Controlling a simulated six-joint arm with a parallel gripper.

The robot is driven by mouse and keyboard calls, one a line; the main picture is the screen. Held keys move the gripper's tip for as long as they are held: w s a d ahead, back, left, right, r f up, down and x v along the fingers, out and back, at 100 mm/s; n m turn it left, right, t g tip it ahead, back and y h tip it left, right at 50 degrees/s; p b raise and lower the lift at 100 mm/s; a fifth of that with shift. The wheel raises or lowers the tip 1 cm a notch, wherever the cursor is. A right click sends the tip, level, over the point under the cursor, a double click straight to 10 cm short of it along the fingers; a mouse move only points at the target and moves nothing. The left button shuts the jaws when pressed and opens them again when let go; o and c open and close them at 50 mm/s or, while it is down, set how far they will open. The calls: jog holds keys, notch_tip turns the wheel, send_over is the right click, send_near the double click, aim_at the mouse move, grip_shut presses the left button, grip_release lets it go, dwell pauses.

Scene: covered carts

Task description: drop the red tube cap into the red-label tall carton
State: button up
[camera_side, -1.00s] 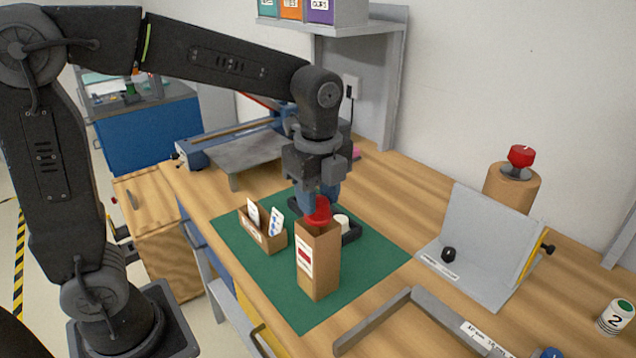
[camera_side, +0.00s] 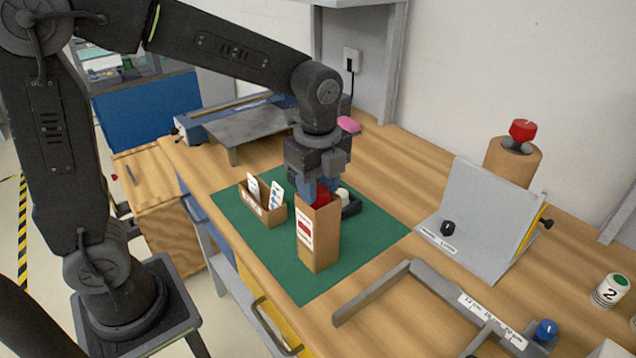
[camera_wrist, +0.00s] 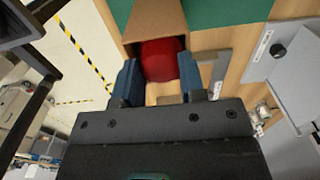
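The tall brown carton (camera_side: 322,240) with a red mark on its white label (camera_side: 305,228) stands upright on the green mat. My gripper (camera_side: 320,186) is directly over its open top, pointing down. The red tube cap (camera_wrist: 160,60) sits between my two blue fingers (camera_wrist: 161,82) in the wrist view, and both fingers appear to touch its sides. In the side view the cap (camera_side: 320,197) is at the carton's mouth, its lower part hidden by the carton's wall. The carton's inside is mostly hidden.
A low brown box (camera_side: 263,210) with white cards stands left of the carton. A grey angled bracket (camera_side: 372,300) and a grey fixture (camera_side: 480,215) lie to the right. A red knob (camera_side: 522,130) tops a brown cylinder.

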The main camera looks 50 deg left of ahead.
jog(key=o, duration=0.5)
jog(key=shift+s+f, duration=0.1)
jog(key=shift+f, duration=0.15)
jog(key=shift+c, duration=0.2)
notch_tip(320, 180, up, 14)
jog(key=shift+r, duration=0.15)
